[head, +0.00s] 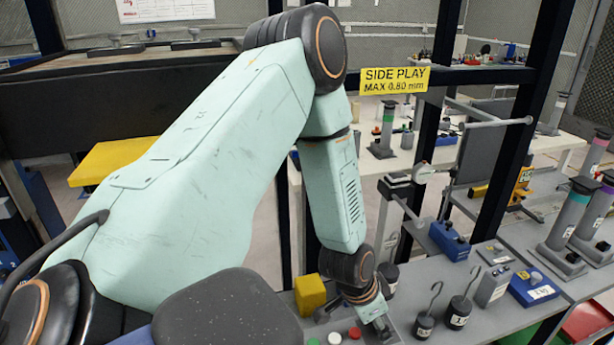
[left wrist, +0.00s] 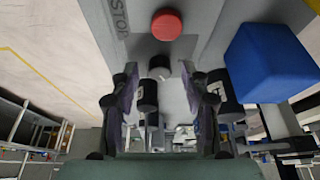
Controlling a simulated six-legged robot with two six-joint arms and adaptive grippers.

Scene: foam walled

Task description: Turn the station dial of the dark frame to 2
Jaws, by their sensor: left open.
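The dark frame (head: 432,110) of black posts and beams stands across the head view, with a yellow "SIDE PLAY MAX 0.80 mm" sign on its beam. I cannot make out the station dial or its numbers in either view. My left arm reaches down in front of the frame, and my left gripper (head: 380,322) is low over the grey bench, partly hidden by its own wrist. In the left wrist view my left gripper (left wrist: 162,105) is open, with dark weights visible beyond and between its fingers. My right gripper is not in view.
A red button (head: 355,332) sits on the bench left of the gripper; a red button by "STOP" lettering (left wrist: 166,24) shows in the wrist view. A yellow block (head: 310,294), hooked weights (head: 457,312) and blue boxes (head: 532,288) crowd the grey bench (head: 405,290).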

